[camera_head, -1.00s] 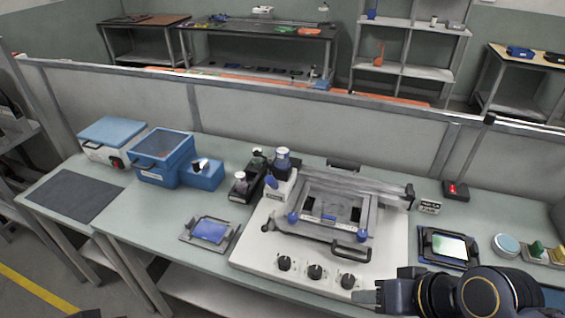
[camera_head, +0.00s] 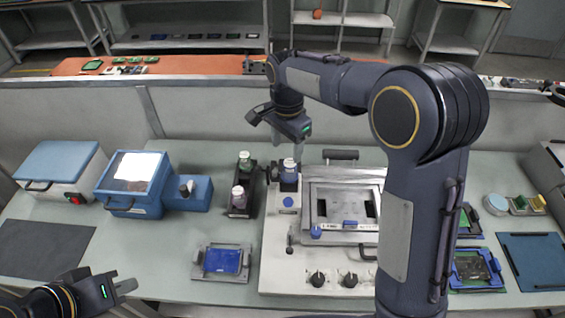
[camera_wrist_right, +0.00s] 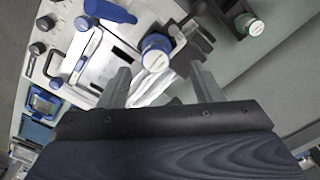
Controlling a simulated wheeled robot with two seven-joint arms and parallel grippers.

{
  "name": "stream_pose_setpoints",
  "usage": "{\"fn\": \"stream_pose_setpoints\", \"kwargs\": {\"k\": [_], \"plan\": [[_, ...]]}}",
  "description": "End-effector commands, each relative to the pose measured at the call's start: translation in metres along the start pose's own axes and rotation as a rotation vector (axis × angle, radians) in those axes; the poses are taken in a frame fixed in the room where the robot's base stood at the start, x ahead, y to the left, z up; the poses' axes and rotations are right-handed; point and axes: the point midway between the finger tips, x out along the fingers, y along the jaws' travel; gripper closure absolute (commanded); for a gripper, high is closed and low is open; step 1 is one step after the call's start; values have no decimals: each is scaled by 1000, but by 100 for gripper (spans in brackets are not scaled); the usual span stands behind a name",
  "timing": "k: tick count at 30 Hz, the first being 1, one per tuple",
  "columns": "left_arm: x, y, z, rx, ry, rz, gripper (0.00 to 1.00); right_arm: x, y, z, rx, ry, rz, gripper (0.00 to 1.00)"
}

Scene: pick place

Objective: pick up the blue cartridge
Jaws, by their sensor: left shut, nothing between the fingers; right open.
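The blue cartridge (camera_head: 289,181), a short upright cylinder with a pale top, stands at the back left corner of the white machine (camera_head: 279,255). My right gripper (camera_head: 285,160) is above it, pointing down, open and empty. In the right wrist view, the cartridge (camera_wrist_right: 156,46) shows just beyond the two open fingers (camera_wrist_right: 160,78), lying roughly in line with the gap between them. I cannot tell how far below the fingertips it is. My left gripper (camera_head: 128,285) is shut and empty at the lower left, over the front of the bench.
A black holder (camera_head: 242,205) with two capped bottles stands left of the cartridge. A blue box (camera_head: 133,184) and a grey tray with a blue plate (camera_head: 222,262) are further left. My right arm covers the machine's right part. Bare bench lies around the tray.

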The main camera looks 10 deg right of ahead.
Motion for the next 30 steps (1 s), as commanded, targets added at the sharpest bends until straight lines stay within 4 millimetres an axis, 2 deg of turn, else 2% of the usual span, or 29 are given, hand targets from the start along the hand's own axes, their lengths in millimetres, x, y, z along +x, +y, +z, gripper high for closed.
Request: {"fn": "stream_pose_setpoints", "kwargs": {"k": [4, 10, 18, 27, 30], "plan": [[9, -4, 5, 0, 0, 0, 100, 20, -1, 0, 5, 3, 3, 41], [19, -9, 10, 0, 0, 0, 100, 36, 0, -2, 3, 2, 2, 41], [50, -23, 26, 0, 0, 0, 100, 75, 4, -7, 2, 2, 1, 41], [51, -24, 26, 0, 0, 0, 100, 77, 4, -7, 2, 1, 0, 41], [51, -23, 26, 0, 0, 0, 100, 77, 4, -7, 2, 1, 1, 53]]}}
